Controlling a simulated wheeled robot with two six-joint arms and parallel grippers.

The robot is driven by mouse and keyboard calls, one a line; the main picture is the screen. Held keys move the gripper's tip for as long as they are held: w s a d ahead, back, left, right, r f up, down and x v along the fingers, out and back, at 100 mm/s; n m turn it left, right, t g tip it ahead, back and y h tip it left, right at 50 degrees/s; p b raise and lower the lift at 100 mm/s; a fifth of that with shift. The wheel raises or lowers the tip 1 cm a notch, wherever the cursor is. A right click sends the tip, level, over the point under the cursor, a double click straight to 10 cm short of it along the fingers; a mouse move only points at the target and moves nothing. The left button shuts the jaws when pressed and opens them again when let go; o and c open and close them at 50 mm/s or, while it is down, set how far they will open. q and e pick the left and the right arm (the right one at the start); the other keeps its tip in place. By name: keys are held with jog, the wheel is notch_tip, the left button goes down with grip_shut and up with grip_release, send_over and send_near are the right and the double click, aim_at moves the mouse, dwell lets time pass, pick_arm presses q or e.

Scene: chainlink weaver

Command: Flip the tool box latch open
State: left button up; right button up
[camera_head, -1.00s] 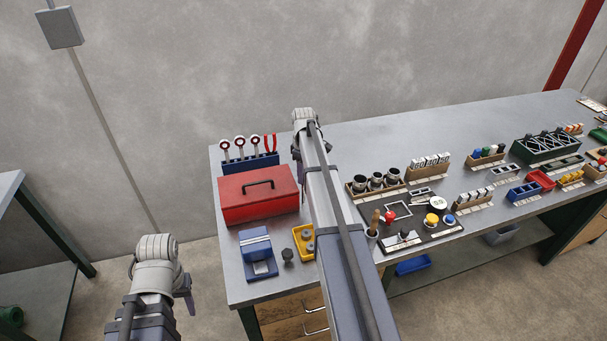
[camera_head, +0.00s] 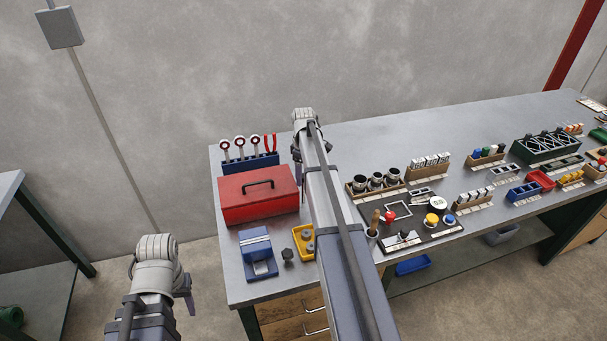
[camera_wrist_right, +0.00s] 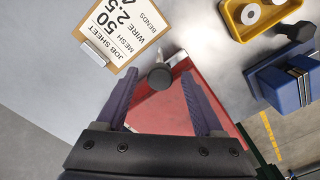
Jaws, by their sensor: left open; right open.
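The red tool box (camera_head: 245,199), with a dark handle on its lid, stands at the left end of the bench. It also shows in the right wrist view (camera_wrist_right: 212,92), partly between the fingers. A dark round knob-like part (camera_wrist_right: 160,77) with a small silvery piece beside it sits at the box's edge, between my right fingertips; I cannot tell for sure that it is the latch. My right gripper (camera_wrist_right: 158,76) is open around it, contact unclear. In the head view the right arm hides this side of the box. My left gripper (camera_head: 188,293) is open and empty, off the bench front.
A blue block device (camera_head: 256,250) and a yellow tray (camera_head: 303,240) with rollers stand in front of the box. A tool rack (camera_head: 250,163) is behind it. A job-sheet clipboard (camera_wrist_right: 108,28) lies nearby. Work parts fill the bench's right; its back strip is clear.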

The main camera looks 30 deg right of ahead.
notch_tip(320, 180, up, 8)
jog(key=p, duration=0.8)
jog(key=shift+f, duration=0.1)
jog(key=shift+s+a+f, duration=0.15)
jog(key=shift+a, duration=0.25)
jog(key=shift+m+h, duration=0.3)
jog(key=shift+m, duration=0.2)
jog(key=s+a+f+b, duration=0.1)
jog(key=s+a, duration=0.2)
jog(key=a, duration=0.4)
jog(key=s+a+f+b, duration=0.2)
jog(key=s+a, duration=0.2)
jog(key=a, duration=0.4)
jog(key=s+a+f+b, duration=0.1)
jog(key=s+a+b, duration=0.1)
jog(key=a, duration=0.6)
jog(key=shift+s+a+f, duration=0.1)
jog(key=shift+s, duration=0.35)
jog(key=shift+s+a+f, duration=0.1)
jog(key=shift+s, duration=0.3)
jog(key=s+a+f+m+b, duration=0.1)
jog(key=s+a+f+b, duration=0.2)
jog(key=s+a, duration=1)
jog(key=s, duration=0.2)
jog(key=shift+s+a+f+m+h, duration=0.15)
jog(key=shift+s+m+h, duration=0.15)
jog(key=shift+s, duration=0.05)
